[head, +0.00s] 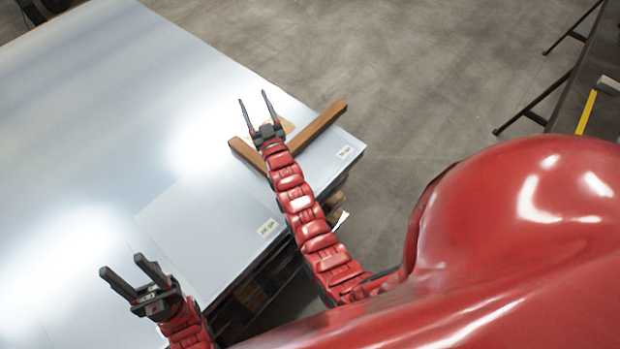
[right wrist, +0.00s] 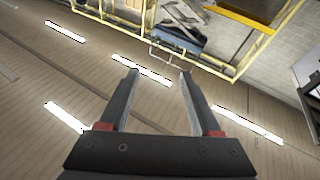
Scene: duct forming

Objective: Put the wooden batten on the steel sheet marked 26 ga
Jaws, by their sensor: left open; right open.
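A brown wooden batten (head: 318,125) lies on the pale steel sheets near their right corner. Another brown length (head: 247,154) shows left of my right arm; my arm hides whether the two join. A sheet with a small label (head: 345,152) lies under the batten's right part. A second sheet (head: 195,225) with its own label (head: 267,228) lies nearer. Both labels are too small to read surely. My right gripper (head: 253,97) is open and empty, above the batten area; its open fingers show in the right wrist view (right wrist: 158,80). My left gripper (head: 120,264) is open and empty over the near sheets.
A tan patch (head: 286,127) shows beside my right gripper's base. Bare concrete floor (head: 420,90) lies beyond the stack's right edge. A dark-legged table (head: 565,85) stands at the upper right. The right wrist view shows a yellow rail (right wrist: 130,25) and light strips, no batten.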

